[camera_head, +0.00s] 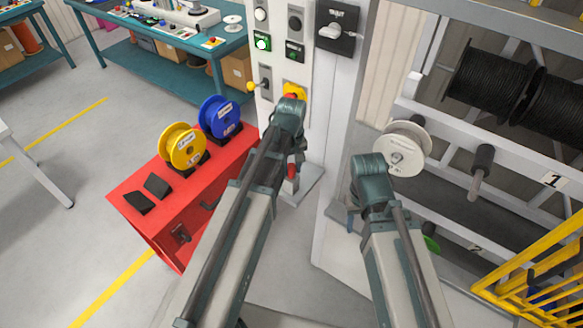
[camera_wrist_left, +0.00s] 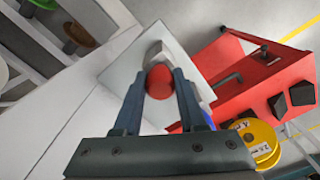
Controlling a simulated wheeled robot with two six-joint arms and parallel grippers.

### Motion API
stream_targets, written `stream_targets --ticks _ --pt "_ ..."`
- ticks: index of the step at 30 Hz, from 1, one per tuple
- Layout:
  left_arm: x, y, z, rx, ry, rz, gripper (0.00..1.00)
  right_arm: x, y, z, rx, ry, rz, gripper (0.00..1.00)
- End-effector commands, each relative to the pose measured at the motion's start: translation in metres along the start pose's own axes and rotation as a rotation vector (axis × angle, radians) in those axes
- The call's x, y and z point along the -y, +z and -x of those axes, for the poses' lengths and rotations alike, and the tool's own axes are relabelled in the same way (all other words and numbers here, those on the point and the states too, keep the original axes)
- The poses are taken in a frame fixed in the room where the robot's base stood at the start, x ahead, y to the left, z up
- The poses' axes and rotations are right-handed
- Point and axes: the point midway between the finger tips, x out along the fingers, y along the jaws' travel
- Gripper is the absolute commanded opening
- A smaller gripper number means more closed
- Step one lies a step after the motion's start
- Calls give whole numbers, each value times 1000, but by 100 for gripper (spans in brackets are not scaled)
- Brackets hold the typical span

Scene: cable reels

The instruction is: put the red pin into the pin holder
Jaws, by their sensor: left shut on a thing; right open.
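The red pin (camera_head: 291,171) shows below my left gripper (camera_head: 295,160) in the head view, in front of the white cabinet. In the left wrist view, its rounded red end (camera_wrist_left: 160,82) lies between the two fingers of my left gripper (camera_wrist_left: 161,76), which are shut on it. A pale plate (camera_wrist_left: 125,72) with a grey metal block (camera_wrist_left: 154,52) lies beyond the pin; this may be the pin holder, but I cannot tell. The plate also shows low beside the cabinet in the head view (camera_head: 309,183). My right gripper (camera_head: 351,220) is mostly hidden behind its wrist; it is open.
A red cart (camera_head: 135,207) at the left carries a yellow reel (camera_head: 181,147) and a blue reel (camera_head: 218,117). The white cabinet (camera_head: 341,95) has switches and a yellow-backed stop button. A rack with a white reel (camera_head: 404,148) and black reels stands at the right.

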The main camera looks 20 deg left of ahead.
Motion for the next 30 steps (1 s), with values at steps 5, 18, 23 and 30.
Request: stream_targets --ticks 5,18,23,30 --pt "0 0 0 0 0 0 0 0 0 0 0 0 0 50" --pt "0 0 0 0 0 0 75 0 0 0 0 0 0 50" --pt "0 0 1 0 0 0 75 0 0 1 0 0 0 50" --pt "0 0 14 0 0 0 75 -1 1 14 0 0 -1 50"
